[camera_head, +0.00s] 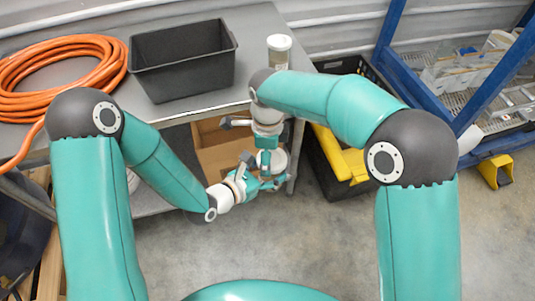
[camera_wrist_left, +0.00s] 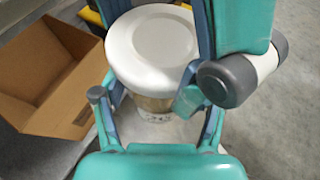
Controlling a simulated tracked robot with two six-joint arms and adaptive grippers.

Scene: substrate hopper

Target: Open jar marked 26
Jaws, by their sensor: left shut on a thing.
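A jar with a white lid (camera_wrist_left: 152,45) and a clear body (camera_wrist_left: 153,104) is held off the table, in front of its edge; its label is too small to read. My left gripper (camera_wrist_left: 156,98) is shut on the body, below the lid; it also shows in the head view (camera_head: 262,181). My right gripper (camera_head: 267,160) points down at the jar, and its teal fingers stand at the lid's sides in the left wrist view. Whether they press on the lid I cannot tell. In the head view the arms partly hide the held jar (camera_head: 279,160).
Another white-lidded jar (camera_head: 278,52) stands on the grey table (camera_head: 262,22), beside a black bin (camera_head: 184,60) and a coiled orange hose (camera_head: 62,48). A cardboard box (camera_head: 213,148) sits below. A black and yellow crate (camera_head: 342,158) and blue rack (camera_head: 392,28) are at right. The front floor is clear.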

